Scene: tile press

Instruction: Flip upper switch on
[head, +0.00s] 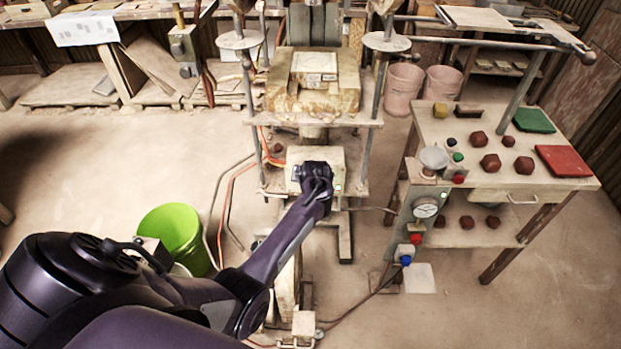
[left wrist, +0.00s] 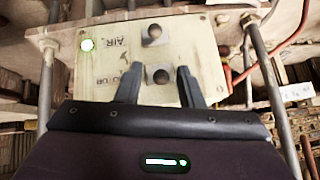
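A pale control box (head: 297,158) sits on the press frame in the head view, with my left gripper (head: 316,180) in front of it, hiding much of its face. In the left wrist view the box's panel (left wrist: 200,52) carries two dark switches, one higher in the picture (left wrist: 155,34) and one lower (left wrist: 158,76). Its lettering looks upside down there. A lit whitish-green lamp (left wrist: 87,44) is at the panel's left. My left gripper (left wrist: 159,72) is open, its fingers on either side of the switch lower in the picture. Contact cannot be told. My right gripper is not in view.
The press (head: 314,110) has upright rods beside the box. Orange hoses (head: 262,142) run at its left. A green bucket (head: 172,232) stands on the floor at left. A table (head: 560,186) with several brown lumps and a gauge panel (head: 424,208) stands at right.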

